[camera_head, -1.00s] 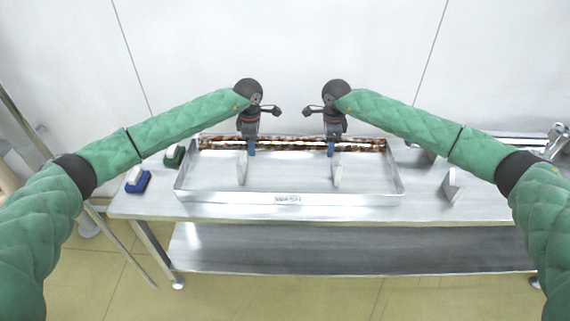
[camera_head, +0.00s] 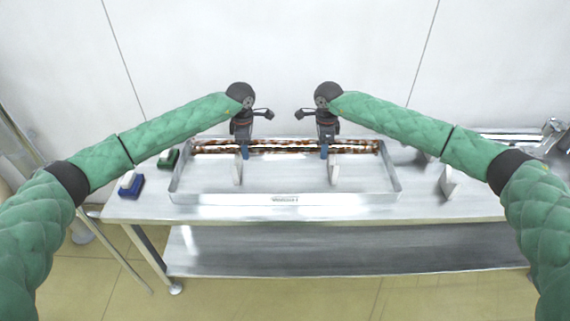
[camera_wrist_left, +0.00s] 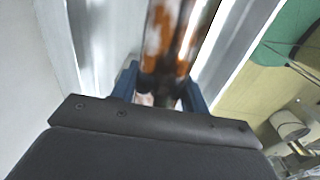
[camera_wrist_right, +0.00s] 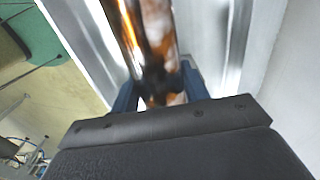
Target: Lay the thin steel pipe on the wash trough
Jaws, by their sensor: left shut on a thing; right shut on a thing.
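The thin steel pipe (camera_head: 285,147) is shiny with rusty brown patches and runs level, left to right. Two pale upright plates, the left plate (camera_head: 237,172) and the right plate (camera_head: 334,172), stand in the trough. My left gripper (camera_head: 245,152) and right gripper (camera_head: 324,152) are shut on the pipe. The pipe also shows between the blue fingers in the left wrist view (camera_wrist_left: 170,45) and right wrist view (camera_wrist_right: 150,40). I cannot tell whether it touches the trough.
The trough stands on a steel table (camera_head: 420,208) with a lower shelf (camera_head: 340,248). A blue brush-like block (camera_head: 131,186) and a green one (camera_head: 168,159) lie left of it. A pale angled piece (camera_head: 447,182) stands to the right. A wall is close behind.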

